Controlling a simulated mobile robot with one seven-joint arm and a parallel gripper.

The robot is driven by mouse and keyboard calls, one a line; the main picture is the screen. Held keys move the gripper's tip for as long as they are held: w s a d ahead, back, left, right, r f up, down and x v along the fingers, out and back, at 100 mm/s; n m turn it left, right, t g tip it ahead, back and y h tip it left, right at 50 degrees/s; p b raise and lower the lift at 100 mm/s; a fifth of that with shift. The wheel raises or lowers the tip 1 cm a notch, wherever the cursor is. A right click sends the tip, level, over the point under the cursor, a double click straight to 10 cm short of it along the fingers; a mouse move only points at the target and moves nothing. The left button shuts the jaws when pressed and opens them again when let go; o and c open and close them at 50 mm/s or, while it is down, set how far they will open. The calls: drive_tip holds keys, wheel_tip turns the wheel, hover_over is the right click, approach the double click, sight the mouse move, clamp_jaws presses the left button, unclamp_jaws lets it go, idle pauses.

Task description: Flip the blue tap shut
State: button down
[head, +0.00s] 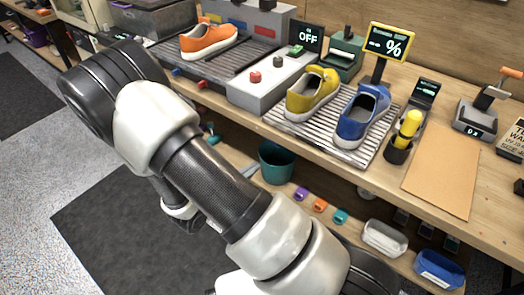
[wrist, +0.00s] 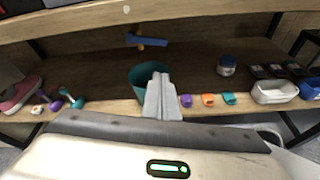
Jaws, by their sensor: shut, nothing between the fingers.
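In the wrist view, a blue lever (wrist: 152,42) with a brownish part at its left end lies roughly level under the bench, above and behind the teal bucket. It looks like the blue tap, though its fine shape is too small to tell. My gripper (wrist: 160,78) is shut and empty. Its fingers point toward the shelf, in front of the teal bucket (wrist: 137,74), below the blue lever and apart from it in the picture. In the head view my arm covers most of the gripper, and the lever is hidden under the bench top.
The bench edge overhangs the shelf. Purple, orange (wrist: 208,99) and teal small items and a white bin (wrist: 275,92) lie right of the bucket; brushes (wrist: 72,98) lie left. On the bench stand an orange sneaker (head: 208,42), a yellow shoe (head: 312,94) and a blue shoe (head: 362,116).

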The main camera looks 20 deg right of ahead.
drive_tip(key=a+f+b+x, duration=0.1)
drive_tip(key=b+x, duration=0.2)
drive_tip(key=x, duration=0.8)
drive_tip(key=shift+n, duration=0.3)
drive_tip(key=shift+s+r+p, duration=0.2)
drive_tip(key=shift+r, duration=0.9)
drive_tip(key=shift+s+r+p, duration=0.15)
drive_tip(key=shift+s+r, duration=0.05)
drive_tip(key=shift+r, duration=0.85)
drive_tip(key=shift+s+d+r+n+p, duration=0.2)
drive_tip(key=shift+r+n+p, duration=0.4)
drive_tip(key=shift+p, duration=0.55)
drive_tip(key=shift+r, duration=0.2)
